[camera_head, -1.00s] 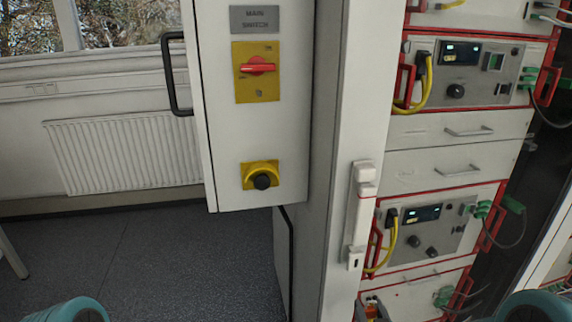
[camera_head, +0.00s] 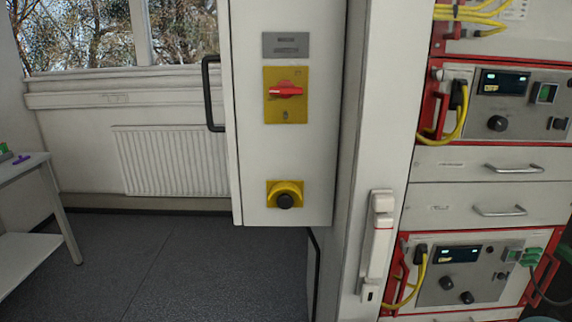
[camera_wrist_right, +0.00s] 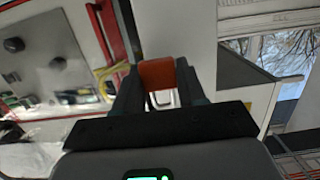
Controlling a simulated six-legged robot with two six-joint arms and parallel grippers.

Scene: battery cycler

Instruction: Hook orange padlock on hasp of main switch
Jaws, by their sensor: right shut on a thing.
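The main switch (camera_head: 285,90) is a red rotary handle on a yellow plate, on the front of a white cabinet panel. The handle lies roughly level. A hasp is too small to make out in the head view. My right gripper (camera_wrist_right: 158,80) shows in the right wrist view, shut on the orange padlock (camera_wrist_right: 157,73). The padlock's body sits between the fingers, and its pale metal shackle (camera_wrist_right: 163,100) shows below it in the picture. The padlock is away from the switch. My left gripper is in neither view.
A grey label plate (camera_head: 286,45) is above the switch, and a black knob in a yellow surround (camera_head: 285,195) below. A black bar handle (camera_head: 209,95) juts from the panel's left edge. Racked instruments with cables stand right; a table (camera_head: 40,200) stands left. Floor between is clear.

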